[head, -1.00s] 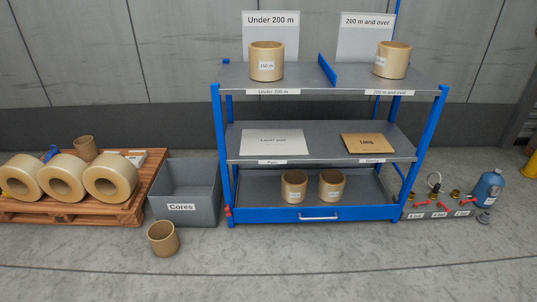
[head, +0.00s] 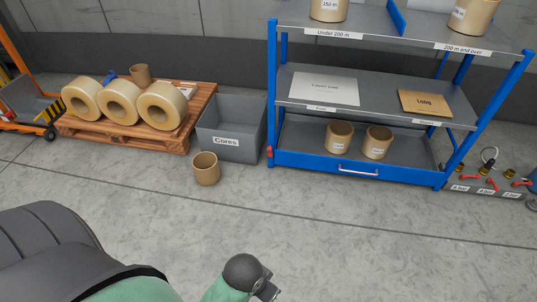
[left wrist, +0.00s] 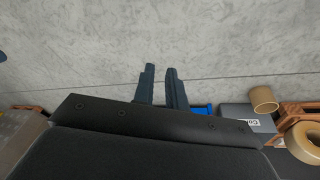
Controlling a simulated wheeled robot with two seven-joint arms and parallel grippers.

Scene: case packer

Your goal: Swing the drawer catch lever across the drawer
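The blue drawer (head: 357,170) with a pale handle (head: 357,171) forms the bottom level of the blue rack and appears closed. A small red piece, which looks like the catch lever (head: 270,151), sits at its left end by the front post; its exact angle is too small to tell. In the left wrist view my left gripper (left wrist: 160,68) has its two dark fingers apart with nothing between them, over bare floor and away from the drawer. Part of my arm shows low in the head view, but no fingertips are clear there. My right gripper is not in view.
Two tan cores (head: 339,137) stand in the drawer. A grey Cores bin (head: 230,141) stands left of the rack, with a loose core (head: 205,169) before it. A pallet (head: 179,140) bears large rolls. Valves (head: 491,183) lie right. The floor ahead of the rack is clear.

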